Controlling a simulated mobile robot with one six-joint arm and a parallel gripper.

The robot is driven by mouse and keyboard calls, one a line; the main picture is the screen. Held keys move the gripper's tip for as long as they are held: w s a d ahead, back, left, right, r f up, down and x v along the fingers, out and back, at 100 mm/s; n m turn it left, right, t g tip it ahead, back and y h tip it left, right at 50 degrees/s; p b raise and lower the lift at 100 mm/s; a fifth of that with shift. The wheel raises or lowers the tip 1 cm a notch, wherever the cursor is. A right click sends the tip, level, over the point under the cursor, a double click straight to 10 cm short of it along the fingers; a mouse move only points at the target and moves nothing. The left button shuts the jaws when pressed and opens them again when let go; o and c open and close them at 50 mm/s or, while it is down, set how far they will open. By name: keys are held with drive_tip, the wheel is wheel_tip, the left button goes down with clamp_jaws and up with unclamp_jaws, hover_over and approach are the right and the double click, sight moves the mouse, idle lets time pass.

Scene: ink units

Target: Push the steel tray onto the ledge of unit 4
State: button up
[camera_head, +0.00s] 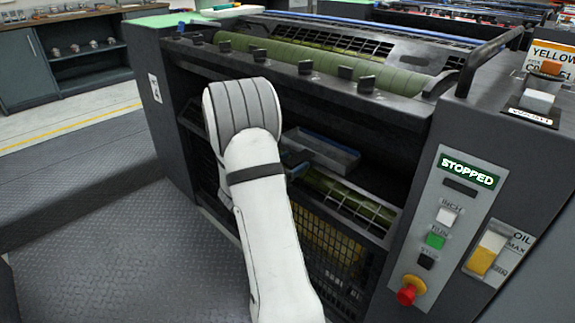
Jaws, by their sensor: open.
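The steel tray (322,150) is a shallow grey-blue tray inside the dark front opening of the printing unit (400,122). It sits tilted in the picture, above a greenish roller and a slatted guard. My white arm reaches into the opening from below and hides the tray's left surroundings. My gripper (294,160) is a small dark shape just right of my arm, close to the tray's near left end. It is open, and mostly hidden by my arm. I cannot tell whether it touches the tray. The ledge cannot be made out clearly, and no unit number is readable.
The control panel (443,228) at right reads STOPPED and has white, green and black buttons and a red knob (407,291). An oil gauge (488,252) is beside it. Textured floor (110,245) lies open at left.

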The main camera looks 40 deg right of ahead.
drive_tip(key=s+a+p, duration=0.1)
drive_tip(key=a+p, duration=0.2)
drive_tip(key=a, duration=1.5)
drive_tip(key=shift+s+a, duration=0.25)
drive_tip(key=shift+a, duration=0.1)
idle(0.5)
